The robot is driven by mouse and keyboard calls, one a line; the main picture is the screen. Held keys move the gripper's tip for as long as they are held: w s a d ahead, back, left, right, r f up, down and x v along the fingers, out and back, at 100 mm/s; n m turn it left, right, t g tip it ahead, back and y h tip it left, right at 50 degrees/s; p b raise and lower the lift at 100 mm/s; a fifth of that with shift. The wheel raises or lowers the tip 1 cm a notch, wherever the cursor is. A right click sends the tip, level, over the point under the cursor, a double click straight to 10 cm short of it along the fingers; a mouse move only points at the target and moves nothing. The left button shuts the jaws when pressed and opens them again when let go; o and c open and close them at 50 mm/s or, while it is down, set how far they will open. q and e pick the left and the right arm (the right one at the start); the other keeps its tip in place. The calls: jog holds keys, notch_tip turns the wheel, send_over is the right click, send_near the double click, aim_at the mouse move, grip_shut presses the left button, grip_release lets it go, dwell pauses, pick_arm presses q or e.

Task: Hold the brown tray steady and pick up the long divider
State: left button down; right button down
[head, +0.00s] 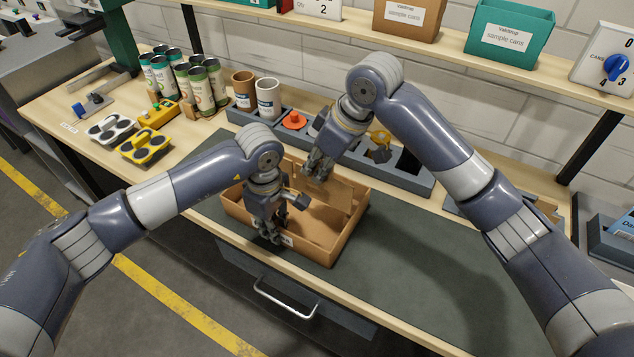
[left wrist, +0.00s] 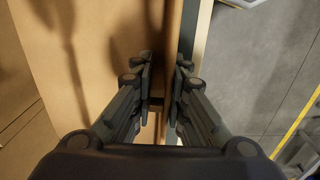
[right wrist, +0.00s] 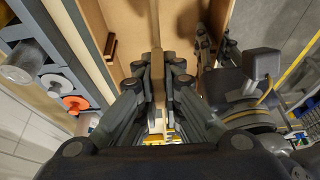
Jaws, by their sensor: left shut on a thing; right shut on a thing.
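The brown tray (head: 322,250) sits on the dark mat of the workbench, and its inside also shows in the left wrist view (left wrist: 100,55). My left gripper (head: 270,236) is shut on the tray's front wall, seen between the fingers in its wrist view (left wrist: 160,100). The long divider (head: 338,192) is a thin brown panel standing upright at the tray. My right gripper (head: 317,172) is shut on its top edge, which shows edge-on between the fingers in the right wrist view (right wrist: 157,70). I cannot tell if the divider's lower edge touches the tray floor.
A grey organizer (head: 412,178) with an orange part (head: 294,120) stands close behind the tray. Cans (head: 198,88), two cups (head: 268,97) and a yellow holder (head: 146,146) stand at the left. The mat (head: 420,260) to the right is clear.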

jog(key=shift+r, duration=1.4)
pick_arm(q)
jog(key=c, duration=1.5)
grip_release()
notch_tip(320, 180, up, 12)
jog(key=shift+f, duration=0.1)
